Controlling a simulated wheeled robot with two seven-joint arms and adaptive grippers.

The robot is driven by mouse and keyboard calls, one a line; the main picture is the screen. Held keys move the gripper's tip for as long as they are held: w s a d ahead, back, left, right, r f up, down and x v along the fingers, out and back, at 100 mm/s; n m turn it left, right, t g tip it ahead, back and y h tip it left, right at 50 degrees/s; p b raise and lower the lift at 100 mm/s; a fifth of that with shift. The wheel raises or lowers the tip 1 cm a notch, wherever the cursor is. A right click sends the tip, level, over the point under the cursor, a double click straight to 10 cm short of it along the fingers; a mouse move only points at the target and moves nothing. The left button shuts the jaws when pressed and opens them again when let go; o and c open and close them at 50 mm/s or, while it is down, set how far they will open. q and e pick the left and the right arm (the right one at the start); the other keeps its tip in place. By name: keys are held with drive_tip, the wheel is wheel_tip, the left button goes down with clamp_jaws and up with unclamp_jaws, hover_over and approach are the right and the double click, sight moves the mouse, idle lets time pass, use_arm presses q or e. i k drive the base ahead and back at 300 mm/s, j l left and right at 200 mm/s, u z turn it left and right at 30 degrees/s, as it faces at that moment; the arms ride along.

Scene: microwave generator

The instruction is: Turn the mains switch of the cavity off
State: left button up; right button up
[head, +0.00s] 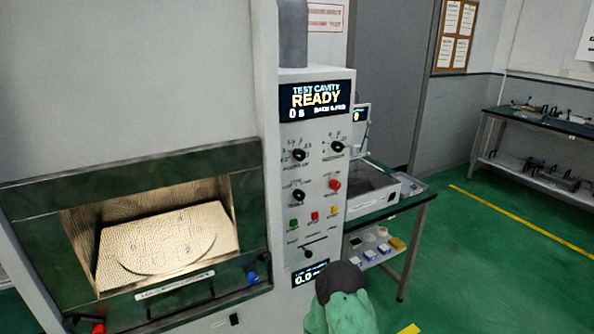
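The cavity cabinet's control panel (318,170) faces me near the middle of the head view. Its lit display (317,99) reads "TEST CAVITY READY" and "0 s". Below it are three black rotary knobs (298,155) and a red round control (335,184). Lower are green, red and yellow buttons, and a dark control on a horizontal line (308,254). The small labels are too blurred to tell which control is the mains switch. The cavity (165,240) at left is open and lit inside, with a round plate visible.
A small lower display (309,274) shows "0.0". A side table (400,210) with a pale device stands right of the cabinet. A bench (545,125) with small items stands at the far right. Green floor (490,260) lies clear at right.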

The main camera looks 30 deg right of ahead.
sight(334, 184)
drive_tip(key=z, duration=1.25)
